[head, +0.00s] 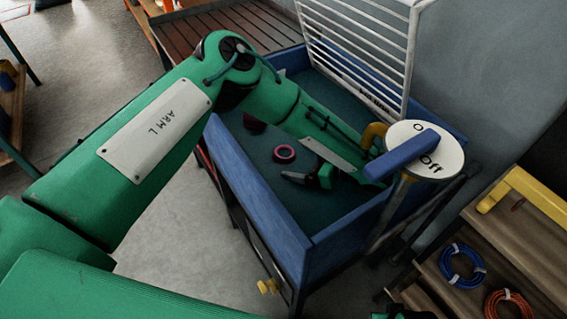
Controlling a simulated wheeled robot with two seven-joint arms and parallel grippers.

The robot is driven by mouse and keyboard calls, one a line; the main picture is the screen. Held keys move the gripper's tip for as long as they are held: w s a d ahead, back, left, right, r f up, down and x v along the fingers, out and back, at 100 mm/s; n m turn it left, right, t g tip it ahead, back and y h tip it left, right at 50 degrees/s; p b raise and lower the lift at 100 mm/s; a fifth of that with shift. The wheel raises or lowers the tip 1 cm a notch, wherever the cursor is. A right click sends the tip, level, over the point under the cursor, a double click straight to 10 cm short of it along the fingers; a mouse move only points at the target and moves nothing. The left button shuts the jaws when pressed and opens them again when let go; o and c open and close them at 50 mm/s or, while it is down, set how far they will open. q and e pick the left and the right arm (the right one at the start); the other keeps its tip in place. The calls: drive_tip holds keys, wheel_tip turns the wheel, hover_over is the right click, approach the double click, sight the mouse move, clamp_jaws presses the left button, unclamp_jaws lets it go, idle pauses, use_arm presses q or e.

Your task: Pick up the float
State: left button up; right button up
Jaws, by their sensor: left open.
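A small round pink piece with a dark centre (285,153) lies on the green floor of a blue-walled bin; it looks like a float, but I cannot be sure. A darker maroon piece (254,123) lies behind it, close to my left arm, and could also be a float. My left gripper (308,181) is open and low inside the bin, to the right of and nearer than the pink piece, apart from it. I see nothing between its fingers.
The blue bin wall (262,205) surrounds the gripper. A white rack (360,50) stands at the bin's back right. A round on/off sign with a blue lever (405,155) rises at its right edge. Wooden shelves with coiled blue (462,265) and orange cords (509,305) stand right.

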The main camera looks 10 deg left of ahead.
use_arm(q)
drive_tip(key=shift+w+a+f, duration=0.15)
drive_tip(key=shift+a+f, duration=0.1)
drive_tip(key=shift+a, duration=0.3)
drive_tip(key=b+x, duration=0.1)
drive_tip(key=x, duration=0.5)
use_arm(e)
drive_tip(key=v, duration=0.2)
drive_tip(key=shift+w+r, duration=0.15)
drive_tip(key=shift+r, duration=0.2)
use_arm(q)
drive_tip(key=shift+c, duration=1.2)
drive_tip(key=c, duration=0.9)
use_arm(e)
drive_tip(key=shift+f, duration=0.1)
